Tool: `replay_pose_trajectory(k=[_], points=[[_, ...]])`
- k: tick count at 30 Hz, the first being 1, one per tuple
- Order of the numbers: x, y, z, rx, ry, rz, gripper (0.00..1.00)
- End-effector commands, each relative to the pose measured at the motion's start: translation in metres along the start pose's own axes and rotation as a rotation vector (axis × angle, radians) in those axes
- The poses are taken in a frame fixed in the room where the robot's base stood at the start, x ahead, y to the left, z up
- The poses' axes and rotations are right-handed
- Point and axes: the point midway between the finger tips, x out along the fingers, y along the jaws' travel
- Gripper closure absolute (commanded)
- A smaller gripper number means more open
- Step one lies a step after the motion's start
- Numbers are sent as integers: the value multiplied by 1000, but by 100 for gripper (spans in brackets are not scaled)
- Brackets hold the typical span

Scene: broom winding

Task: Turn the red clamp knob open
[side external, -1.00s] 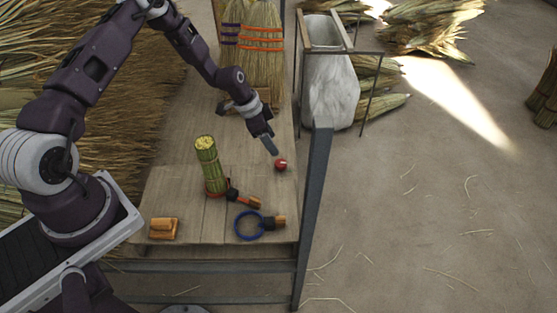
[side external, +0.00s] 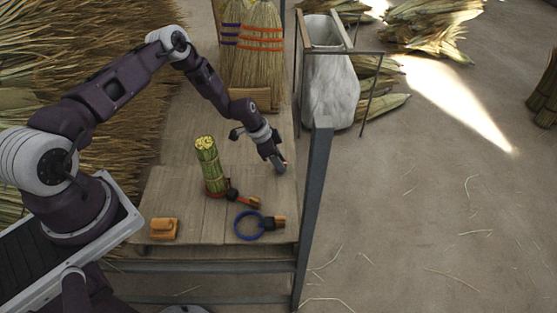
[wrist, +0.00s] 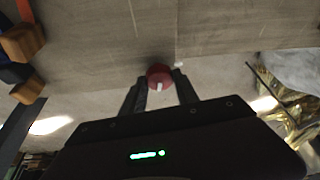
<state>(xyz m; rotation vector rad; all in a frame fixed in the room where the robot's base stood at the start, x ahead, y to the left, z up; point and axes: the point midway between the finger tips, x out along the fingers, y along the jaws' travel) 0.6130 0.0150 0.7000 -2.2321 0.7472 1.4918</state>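The red clamp knob (wrist: 159,75) sits at the bench edge, with a pale mark on its face. In the side view it is almost wholly hidden by my gripper (side external: 279,164), which is down at the right edge of the bench. In the wrist view my gripper (wrist: 160,86) has its two dark fingers apart, one on each side of the knob. Whether the fingers touch it I cannot tell. A bound bundle of green stalks (side external: 210,165) stands upright on the bench, left of my gripper, with a dark and orange clamp at its foot.
On the bench (side external: 190,208) lie a blue ring with an orange handle (side external: 249,226) and an orange-brown block (side external: 164,229). Brooms (side external: 258,55) stand at the back. A metal frame with a pale sack (side external: 330,80) stands right of the bench. Open floor lies further right.

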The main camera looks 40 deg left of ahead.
Motion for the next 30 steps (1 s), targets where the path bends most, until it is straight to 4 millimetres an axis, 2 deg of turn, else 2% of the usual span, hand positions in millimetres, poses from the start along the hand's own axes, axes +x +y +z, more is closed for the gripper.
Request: replay_pose_trajectory(k=[1,3,4,11,17,30], points=[[0,0,0,0,0,0,83],[0,0,0,0,0,0,97],[0,0,0,0,0,0,100],[0,0,0,-18,0,-8,100],[0,1,0,-101,0,-42,100],[0,4,-2,-462,0,-194,100]])
